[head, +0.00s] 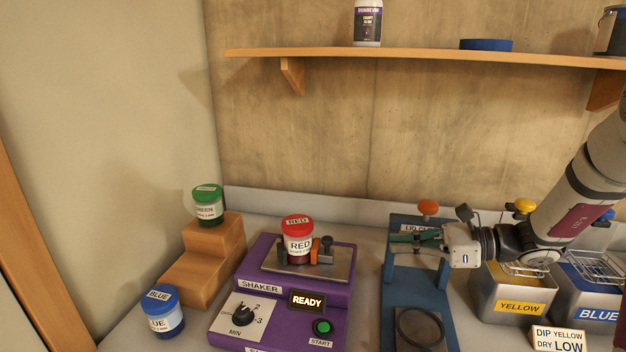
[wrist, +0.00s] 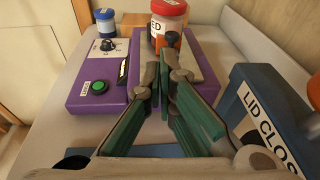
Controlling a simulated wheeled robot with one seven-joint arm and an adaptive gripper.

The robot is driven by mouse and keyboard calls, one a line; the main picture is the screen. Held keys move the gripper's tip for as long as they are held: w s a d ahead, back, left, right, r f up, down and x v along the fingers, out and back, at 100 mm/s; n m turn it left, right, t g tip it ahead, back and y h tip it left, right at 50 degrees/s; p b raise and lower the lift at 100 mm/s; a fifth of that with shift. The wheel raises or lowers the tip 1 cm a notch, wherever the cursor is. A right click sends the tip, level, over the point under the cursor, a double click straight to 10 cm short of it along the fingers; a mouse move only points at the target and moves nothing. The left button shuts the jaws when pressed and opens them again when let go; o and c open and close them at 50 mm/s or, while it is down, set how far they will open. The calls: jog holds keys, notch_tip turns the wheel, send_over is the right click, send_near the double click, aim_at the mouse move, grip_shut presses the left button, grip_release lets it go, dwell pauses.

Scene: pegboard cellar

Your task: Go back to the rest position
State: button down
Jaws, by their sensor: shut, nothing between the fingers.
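My gripper (head: 402,238) is shut and empty, with green finger pads, held at the blue lid-closing stand (head: 404,289) and pointing left toward the shaker. In the wrist view my gripper (wrist: 163,75) has its fingertips together in front of the purple shaker (wrist: 90,92). The red-lidded jar (head: 298,240) labelled RED stands upright on the plate of the shaker (head: 262,290), apart from my fingers. The shaker's display (head: 307,301) reads READY.
A green-lidded jar (head: 207,206) stands on wooden steps (head: 190,275), with a blue-lidded jar (head: 162,312) in front. A shelf (head: 420,56) hangs above.

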jog(key=s+a+r+n+g+h, duration=0.2)
jog(key=s+a+n+g+h, duration=0.1)
jog(key=s+a+n, duration=0.4)
jog(key=s+a+r+n+g+h, duration=0.2)
jog(key=s+r+n+g+h, duration=0.15)
jog(key=s, duration=0.45)
jog(key=s+d+r+n+t+h, duration=0.2)
jog(key=s+d+n+t+h, duration=0.2)
jog(key=s+n+h, duration=0.3)
jog(key=s+d+n, duration=0.1)
jog(key=s+n, duration=0.3)
jog(key=s, duration=0.1)
jog(key=shift+s+d+r+n+t+h, duration=0.15)
jog(key=shift+s+r+n+t+h, duration=0.05)
jog(key=shift+s+n+t+h, duration=0.2)
